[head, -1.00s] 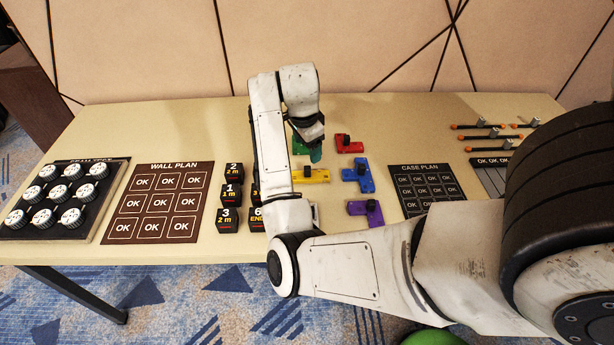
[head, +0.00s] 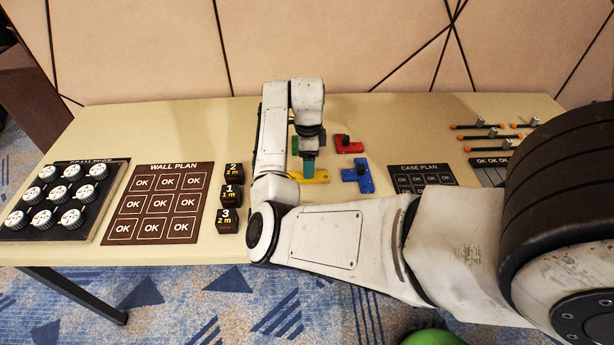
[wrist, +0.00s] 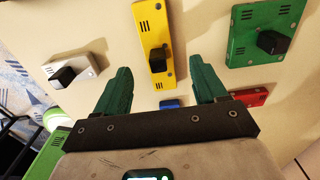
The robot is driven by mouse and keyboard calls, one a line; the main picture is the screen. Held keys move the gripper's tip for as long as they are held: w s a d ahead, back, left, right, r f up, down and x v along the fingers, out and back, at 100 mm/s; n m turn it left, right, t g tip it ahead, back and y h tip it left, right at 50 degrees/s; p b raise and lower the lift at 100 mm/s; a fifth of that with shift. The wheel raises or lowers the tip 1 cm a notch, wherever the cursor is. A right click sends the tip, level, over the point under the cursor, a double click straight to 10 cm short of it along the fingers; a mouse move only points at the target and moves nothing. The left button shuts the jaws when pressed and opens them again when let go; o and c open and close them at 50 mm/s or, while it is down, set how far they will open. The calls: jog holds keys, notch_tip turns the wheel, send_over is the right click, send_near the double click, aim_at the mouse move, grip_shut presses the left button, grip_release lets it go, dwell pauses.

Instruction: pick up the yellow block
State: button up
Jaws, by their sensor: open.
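The yellow block (head: 318,176) lies on the table, partly hidden behind my gripper in the head view. In the wrist view the yellow block (wrist: 154,45) is a long plate with a black knob on top. My gripper (head: 309,169) points down over it in the head view. In the wrist view my gripper's two green fingers (wrist: 156,80) are apart, one to each side of the yellow block's line, with nothing between them held. The block's lower end reaches toward the gap between the fingertips.
A green block (wrist: 263,38), a white block (wrist: 75,69), a red block (head: 350,144) and a blue block (head: 357,177) lie around the yellow one. Black numbered cubes (head: 231,196) stand to the left, beside the wall plan board (head: 158,203). The case plan board (head: 422,179) lies to the right.

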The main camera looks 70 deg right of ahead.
jog(key=shift+s+f, duration=0.2)
jog(key=shift+f, duration=1.75)
jog(key=shift+c, duration=0.4)
grip_shut()
jog(key=shift+r, duration=0.15)
